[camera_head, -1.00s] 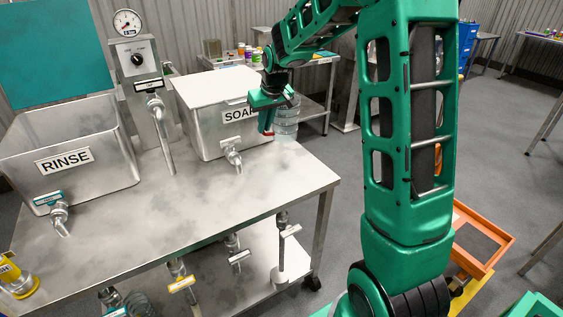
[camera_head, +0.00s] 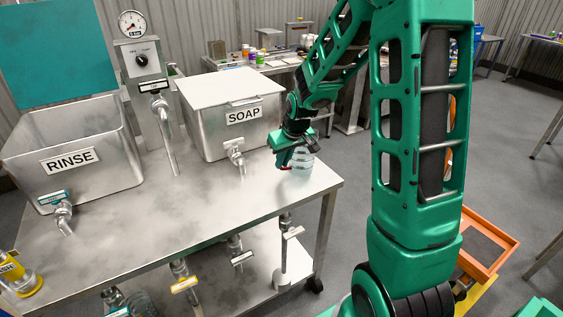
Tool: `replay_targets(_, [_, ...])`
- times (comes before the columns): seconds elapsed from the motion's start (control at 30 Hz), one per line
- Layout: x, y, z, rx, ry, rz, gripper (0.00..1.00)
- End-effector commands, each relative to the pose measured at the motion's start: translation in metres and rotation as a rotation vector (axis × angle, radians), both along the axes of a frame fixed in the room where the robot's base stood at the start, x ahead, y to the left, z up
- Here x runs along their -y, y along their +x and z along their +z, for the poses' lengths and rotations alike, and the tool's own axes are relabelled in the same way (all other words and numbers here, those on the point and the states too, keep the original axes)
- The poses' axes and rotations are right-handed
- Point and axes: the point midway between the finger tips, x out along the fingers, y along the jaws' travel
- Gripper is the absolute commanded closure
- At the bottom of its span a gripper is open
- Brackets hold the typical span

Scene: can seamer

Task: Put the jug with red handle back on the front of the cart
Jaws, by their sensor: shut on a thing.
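The fingers partly hide the handle, and I cannot tell whether the jug's base touches the surface.
The SOAP tank (camera_head: 205,135) with its tap (camera_head: 236,152) stands left of the jug. The RINSE tank (camera_head: 115,165) is farther left, with a gauge post (camera_head: 147,70) between. The cart's front middle is clear.

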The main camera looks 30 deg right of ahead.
Motion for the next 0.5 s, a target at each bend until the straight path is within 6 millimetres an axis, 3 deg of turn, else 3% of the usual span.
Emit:
replay_targets(0.13, [0.0002, -0.0007, -0.0011, -0.003, 0.000, -0.001, 1.00])
replay_targets(0.2, [0.0002, -0.0010, -0.0014, -0.004, 0.000, -0.001, 0.76])
replay_targets(0.23, [0.0002, -0.0009, -0.0014, -0.004, 0.000, -0.001, 0.72])
replay_targets(0.5, [0.0003, -0.0007, -0.0005, -0.003, 0.000, -0.001, 0.72])
